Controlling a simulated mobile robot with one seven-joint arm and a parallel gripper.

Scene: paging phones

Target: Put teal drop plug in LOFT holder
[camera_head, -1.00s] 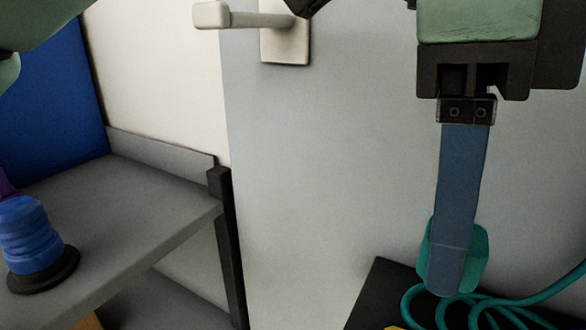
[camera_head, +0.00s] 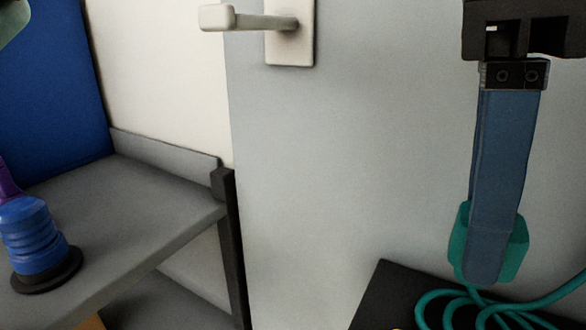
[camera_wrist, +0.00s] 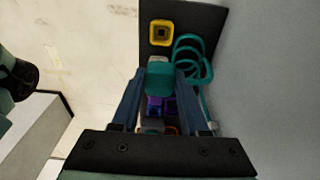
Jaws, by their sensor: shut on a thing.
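The teal plug (camera_head: 517,250) is held between the blue fingers of my gripper (camera_head: 487,270), above a black panel. In the wrist view, the plug (camera_wrist: 160,78) sits between my two fingertips (camera_wrist: 160,76). A teal cord (camera_head: 480,303) lies in loops beside and below it; it also shows in the wrist view (camera_wrist: 190,50). A yellow square socket with a dark centre (camera_wrist: 161,33) is on the black panel (camera_wrist: 208,20), ahead of the plug and apart from it. No LOFT label is readable, so I cannot tell which holder that is.
Purple and orange parts (camera_wrist: 155,105) show between my fingers, below the plug. A grey shelf (camera_head: 130,215) with a blue ribbed object (camera_head: 30,240) on a dark base stands left. A grey door with a white handle (camera_head: 290,25) is behind. The space between shelf and gripper is clear.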

